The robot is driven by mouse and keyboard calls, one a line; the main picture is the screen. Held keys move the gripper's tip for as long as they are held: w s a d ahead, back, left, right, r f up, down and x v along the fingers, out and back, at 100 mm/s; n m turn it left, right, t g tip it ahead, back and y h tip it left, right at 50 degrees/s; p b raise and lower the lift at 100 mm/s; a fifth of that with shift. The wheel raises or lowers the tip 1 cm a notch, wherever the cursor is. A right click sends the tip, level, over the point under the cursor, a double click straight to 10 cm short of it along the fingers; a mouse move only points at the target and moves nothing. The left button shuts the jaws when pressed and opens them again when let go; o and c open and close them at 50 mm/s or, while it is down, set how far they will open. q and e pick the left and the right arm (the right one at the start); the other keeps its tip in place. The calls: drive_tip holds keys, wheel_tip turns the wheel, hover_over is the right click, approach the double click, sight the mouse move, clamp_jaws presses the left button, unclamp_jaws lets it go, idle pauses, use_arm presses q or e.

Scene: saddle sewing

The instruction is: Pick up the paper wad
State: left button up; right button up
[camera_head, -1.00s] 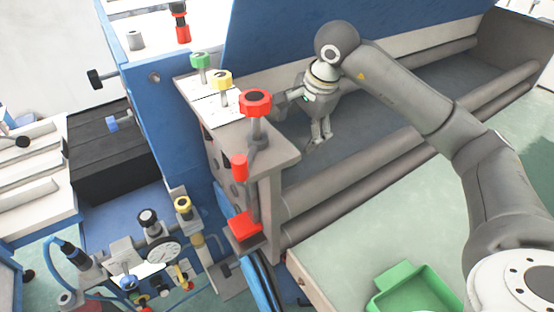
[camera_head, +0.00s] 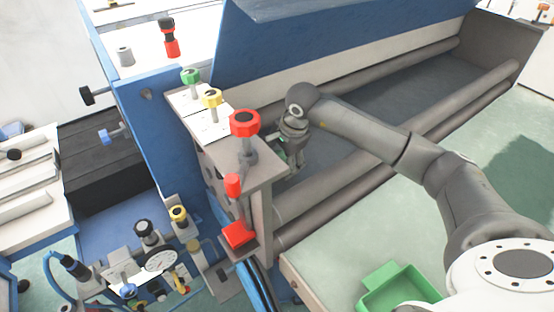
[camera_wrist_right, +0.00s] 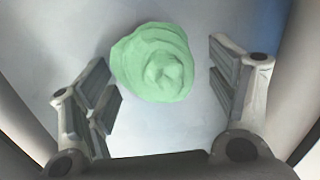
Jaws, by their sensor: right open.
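The paper wad (camera_wrist_right: 153,62) is a pale green crumpled lump. In the right wrist view it lies on a smooth grey-blue surface, between and a little beyond the fingertips. My right gripper (camera_wrist_right: 165,85) is open, with one finger on each side of the wad and a gap to each. In the head view my right gripper (camera_head: 289,168) is down in the machine's trough, beside the end block with the red knob, partly hidden by that block. My left gripper is not in view.
The grey end block (camera_head: 262,178) with its red knob (camera_head: 244,123) stands close left of my right gripper. Long rollers (camera_head: 350,185) run along the trough's front. A blue panel (camera_head: 330,40) rises behind. A green tray (camera_head: 395,290) sits on the pale table in front.

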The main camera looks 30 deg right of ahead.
drive_tip(key=c, duration=1)
